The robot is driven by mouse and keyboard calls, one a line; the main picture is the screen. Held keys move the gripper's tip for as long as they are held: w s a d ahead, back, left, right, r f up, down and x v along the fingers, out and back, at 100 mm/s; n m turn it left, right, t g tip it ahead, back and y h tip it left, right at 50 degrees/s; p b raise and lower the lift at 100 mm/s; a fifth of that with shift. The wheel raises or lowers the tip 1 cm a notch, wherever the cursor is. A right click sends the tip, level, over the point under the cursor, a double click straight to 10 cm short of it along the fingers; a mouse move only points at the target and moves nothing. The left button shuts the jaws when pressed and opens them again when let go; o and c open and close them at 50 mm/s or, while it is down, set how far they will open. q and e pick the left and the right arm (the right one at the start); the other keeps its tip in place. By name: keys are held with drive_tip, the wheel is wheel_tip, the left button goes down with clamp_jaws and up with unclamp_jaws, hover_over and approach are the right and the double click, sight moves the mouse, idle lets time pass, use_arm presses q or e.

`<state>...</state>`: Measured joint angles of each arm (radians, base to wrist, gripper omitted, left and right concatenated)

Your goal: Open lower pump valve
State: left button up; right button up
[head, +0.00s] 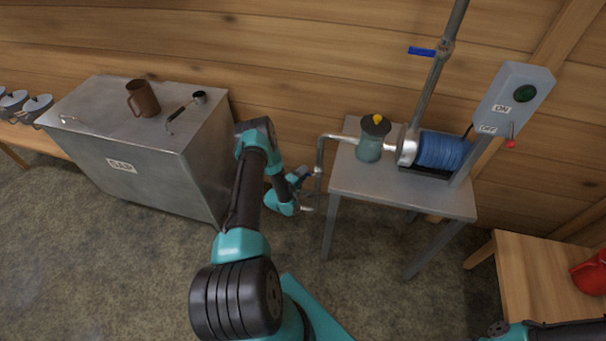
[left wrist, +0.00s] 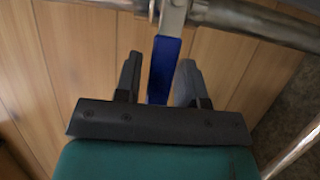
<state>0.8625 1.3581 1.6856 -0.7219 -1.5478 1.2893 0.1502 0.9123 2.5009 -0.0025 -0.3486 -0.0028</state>
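The lower pump valve sits on the pipe at the left of the pump table. Its blue lever (left wrist: 163,68) shows clearly in the left wrist view, hanging from a metal fitting on a grey pipe (left wrist: 270,25). My left gripper (head: 308,174) is at this valve, beside the vertical pipe (head: 319,165). In the left wrist view the gripper (left wrist: 160,78) has its two dark fingers apart, one on each side of the lever. A gap shows at the left finger; contact at the right finger is unclear. My right gripper is out of view; only part of that arm shows at bottom right.
A metal table (head: 400,194) carries a green-grey filter pot (head: 369,147) and a blue motor (head: 442,151). An upper blue lever (head: 422,51) is on the tall pipe. A switch box (head: 513,98) stands right. The sap tank (head: 150,165) is left, with floor between.

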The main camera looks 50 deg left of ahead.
use_arm(q)
clamp_jaws()
drive_tip(key=shift+r+m, duration=0.2)
drive_tip(key=shift+m, duration=0.1)
drive_tip(key=shift+w+d+r+m+g, duration=0.1)
drive_tip(key=shift+r+m+g, duration=0.6)
drive_tip(key=shift+m, duration=0.5)
drive_tip(key=shift+w+d+r+m+g, duration=0.1)
drive_tip(key=shift+d+r+m+g, duration=0.1)
drive_tip(key=shift+r+m+g, duration=0.4)
drive_tip(key=shift+w+d+r+m+g, duration=0.15)
drive_tip(key=shift+r+m, duration=0.25)
drive_tip(key=shift+m, duration=0.5)
drive_tip(key=shift+o, duration=1.3)
unclamp_jaws()
